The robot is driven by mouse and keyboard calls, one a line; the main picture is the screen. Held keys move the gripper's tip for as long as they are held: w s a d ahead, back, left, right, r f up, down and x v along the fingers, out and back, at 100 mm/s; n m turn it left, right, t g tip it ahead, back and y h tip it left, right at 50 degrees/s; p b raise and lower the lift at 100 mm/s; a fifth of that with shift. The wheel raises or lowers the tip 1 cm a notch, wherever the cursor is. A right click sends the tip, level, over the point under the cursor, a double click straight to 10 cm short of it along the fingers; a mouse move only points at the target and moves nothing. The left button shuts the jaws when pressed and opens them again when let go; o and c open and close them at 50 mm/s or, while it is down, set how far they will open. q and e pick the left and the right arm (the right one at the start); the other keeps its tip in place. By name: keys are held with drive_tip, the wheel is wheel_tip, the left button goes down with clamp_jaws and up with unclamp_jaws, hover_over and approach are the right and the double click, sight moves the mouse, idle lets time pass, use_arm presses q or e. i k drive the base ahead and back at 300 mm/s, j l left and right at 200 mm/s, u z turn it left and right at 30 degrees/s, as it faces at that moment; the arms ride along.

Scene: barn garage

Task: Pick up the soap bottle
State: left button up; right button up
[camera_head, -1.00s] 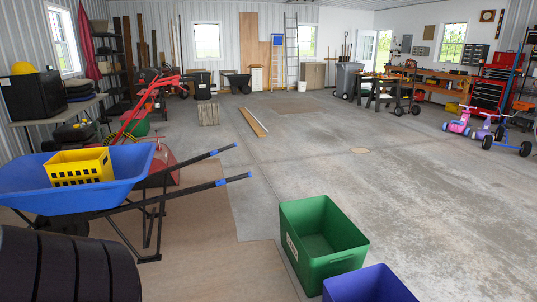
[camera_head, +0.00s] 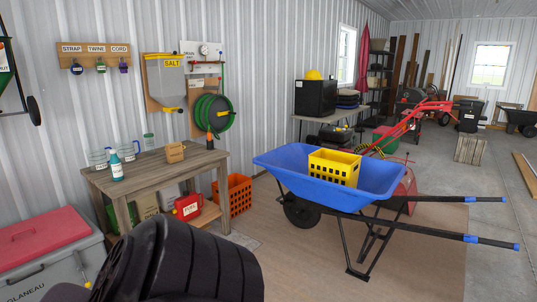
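A teal bottle (camera_head: 117,168) with a white label stands upright on the wooden workbench (camera_head: 170,172) at the left. It looks like the soap bottle, though its label is too small to read. It stands near the bench's front left, close to clear jugs (camera_head: 98,160). A dark bottle with an orange top (camera_head: 210,141) stands at the bench's right end. Neither of my grippers is in view.
A large black ribbed object, like tires (camera_head: 185,262), fills the lower foreground before the bench. A grey chest with a red lid (camera_head: 42,240) is at left.

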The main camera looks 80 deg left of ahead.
sight(115, 163)
drive_tip(key=u, duration=3.65)
drive_tip(key=i+u, duration=0.35)
drive_tip(key=i, duration=1.5)
